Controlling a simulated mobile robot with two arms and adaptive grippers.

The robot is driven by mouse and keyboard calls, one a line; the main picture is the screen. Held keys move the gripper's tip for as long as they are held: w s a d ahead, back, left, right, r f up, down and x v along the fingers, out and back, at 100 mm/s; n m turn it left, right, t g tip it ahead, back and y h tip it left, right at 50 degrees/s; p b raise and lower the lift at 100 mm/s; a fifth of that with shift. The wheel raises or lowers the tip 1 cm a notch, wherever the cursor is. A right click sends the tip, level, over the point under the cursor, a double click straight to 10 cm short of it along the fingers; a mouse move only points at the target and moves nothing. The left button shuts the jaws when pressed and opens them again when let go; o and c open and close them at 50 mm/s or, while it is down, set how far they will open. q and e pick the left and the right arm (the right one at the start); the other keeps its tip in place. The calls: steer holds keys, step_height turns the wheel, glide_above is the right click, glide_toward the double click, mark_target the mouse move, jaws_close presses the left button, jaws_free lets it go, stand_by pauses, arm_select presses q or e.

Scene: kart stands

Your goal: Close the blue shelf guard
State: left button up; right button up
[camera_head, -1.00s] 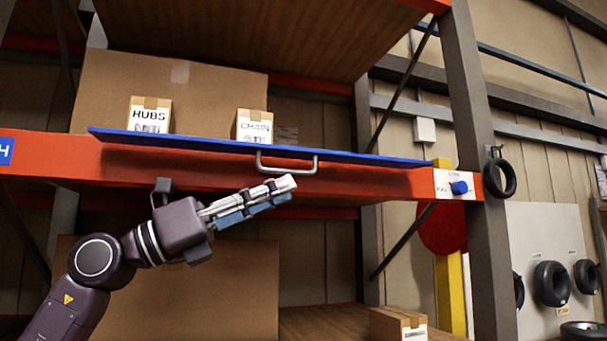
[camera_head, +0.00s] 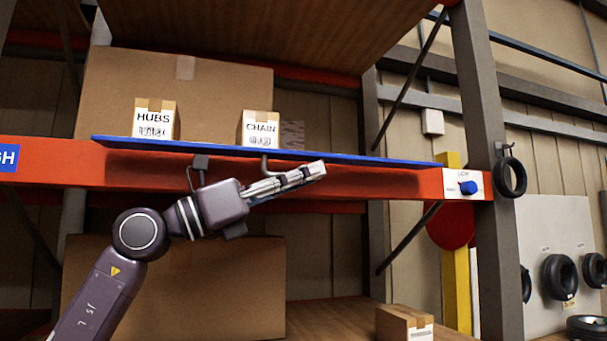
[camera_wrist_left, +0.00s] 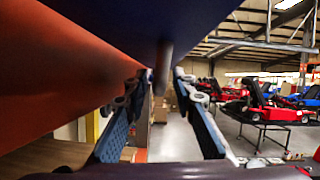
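The blue shelf guard (camera_head: 380,159) juts out from the orange shelf beam (camera_head: 385,183), seen nearly edge-on as a long thin strip. Its grey handle hangs below the front edge; only its left part (camera_head: 265,165) shows, the rest hidden behind my left gripper (camera_head: 318,170). That gripper is just below the guard, pointing right, overlapping the handle in the head view. In the left wrist view the fingers of the left gripper (camera_wrist_left: 158,85) are apart, with the guard's underside (camera_wrist_left: 210,25) overhead and a dark bar, likely the handle, between them. Contact cannot be told. My right gripper is not in view.
Boxes marked HUBS (camera_head: 155,120) and CHAIN (camera_head: 259,128) stand on the shelf behind the guard, before a large carton (camera_head: 215,92). A blue knob (camera_head: 467,187) sits on the beam's right end. A grey upright (camera_head: 482,130) stands at the right.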

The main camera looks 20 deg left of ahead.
arm_select(q)
jaws_close()
